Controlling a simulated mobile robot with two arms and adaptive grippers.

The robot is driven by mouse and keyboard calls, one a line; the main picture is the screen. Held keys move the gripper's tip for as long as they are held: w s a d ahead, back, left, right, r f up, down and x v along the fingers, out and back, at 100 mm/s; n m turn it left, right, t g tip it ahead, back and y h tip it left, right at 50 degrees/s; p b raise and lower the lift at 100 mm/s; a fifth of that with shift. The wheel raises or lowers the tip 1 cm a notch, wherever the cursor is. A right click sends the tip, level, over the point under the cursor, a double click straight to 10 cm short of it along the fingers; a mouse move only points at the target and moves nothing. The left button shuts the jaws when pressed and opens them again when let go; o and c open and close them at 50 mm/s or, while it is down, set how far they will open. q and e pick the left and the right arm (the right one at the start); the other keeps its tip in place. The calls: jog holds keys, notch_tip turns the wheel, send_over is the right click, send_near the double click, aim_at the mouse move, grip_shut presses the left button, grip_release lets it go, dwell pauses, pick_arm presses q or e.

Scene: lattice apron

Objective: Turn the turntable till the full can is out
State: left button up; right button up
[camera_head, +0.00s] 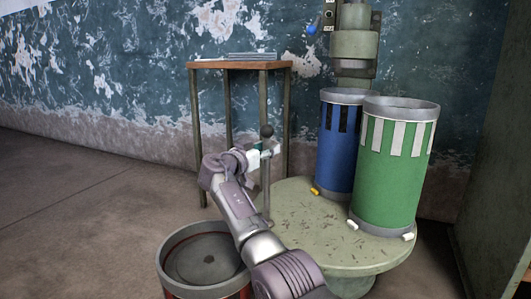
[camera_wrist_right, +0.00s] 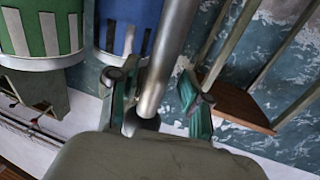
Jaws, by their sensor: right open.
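The round green turntable (camera_head: 300,215) carries a blue can (camera_head: 338,150) with black stripes and a green can (camera_head: 395,165) with white stripes. Both stand upright; their insides are hidden. A red can (camera_head: 207,258) stands low at front left, a grey surface visible inside its rim. A thin upright post (camera_head: 266,190) with a dark ball knob (camera_head: 267,131) rises at the turntable's left edge. My right gripper (camera_head: 262,151) is open at the post's top, below the knob. In the right wrist view the metal post (camera_wrist_right: 168,65) passes between the open fingers (camera_wrist_right: 158,98).
A wooden-topped stand (camera_head: 240,64) with grey sheets on it is behind the post. A green machine column (camera_head: 354,45) with a blue knob rises behind the cans. Small yellow and white blocks lie on the turntable. A dark cabinet (camera_head: 497,150) bounds the right; the left floor is clear.

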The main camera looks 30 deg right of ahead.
notch_tip(320, 180, up, 9)
jog(key=shift+r, duration=0.1)
dwell(0.7)
